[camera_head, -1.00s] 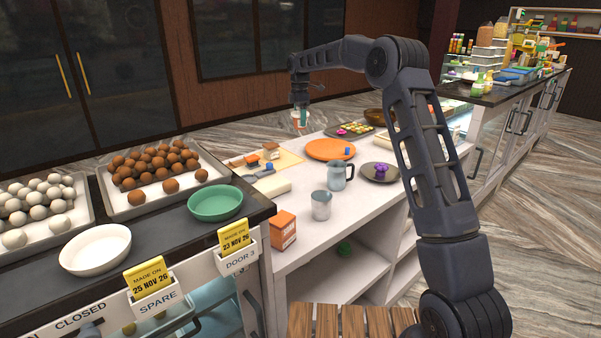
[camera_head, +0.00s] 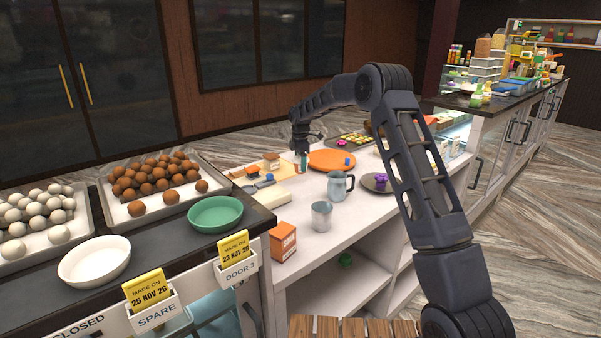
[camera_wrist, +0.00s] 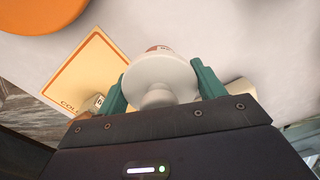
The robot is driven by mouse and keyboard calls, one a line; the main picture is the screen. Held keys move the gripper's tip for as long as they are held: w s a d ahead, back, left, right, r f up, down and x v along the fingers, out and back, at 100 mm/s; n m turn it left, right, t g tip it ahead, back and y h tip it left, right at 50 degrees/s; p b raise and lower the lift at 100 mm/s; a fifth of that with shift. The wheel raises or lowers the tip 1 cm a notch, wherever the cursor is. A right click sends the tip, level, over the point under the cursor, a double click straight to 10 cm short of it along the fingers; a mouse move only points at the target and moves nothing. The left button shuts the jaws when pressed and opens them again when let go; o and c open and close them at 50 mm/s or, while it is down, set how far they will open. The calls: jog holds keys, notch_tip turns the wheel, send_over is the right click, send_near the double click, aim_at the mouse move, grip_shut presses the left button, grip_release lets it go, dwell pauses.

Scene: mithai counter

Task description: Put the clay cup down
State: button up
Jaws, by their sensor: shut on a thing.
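My gripper (camera_wrist: 158,88) has its two teal fingers on either side of a pale round thing (camera_wrist: 160,72) with a short knob toward the wrist camera. A little reddish-brown shows at its far edge. Its lower part is hidden, so I cannot tell whether it is the clay cup. In the head view my gripper (camera_head: 302,157) points down low over the white counter (camera_head: 293,215), left of the orange plate (camera_head: 331,160). Whether the held thing touches the counter cannot be seen. A small brown thing (camera_head: 271,157) sits on the yellowish board to the left.
The orange-bordered board (camera_wrist: 92,72) lies close left of the gripper in the wrist view. A blue-grey jug (camera_head: 337,186), a metal tumbler (camera_head: 321,216) and an orange box (camera_head: 283,241) stand nearer the front. A dark plate (camera_head: 381,183) is to the right. The counter's middle has free room.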

jog(key=shift+f, duration=2.25)
jog(key=shift+f, duration=0.15)
jog(key=o, duration=1.1)
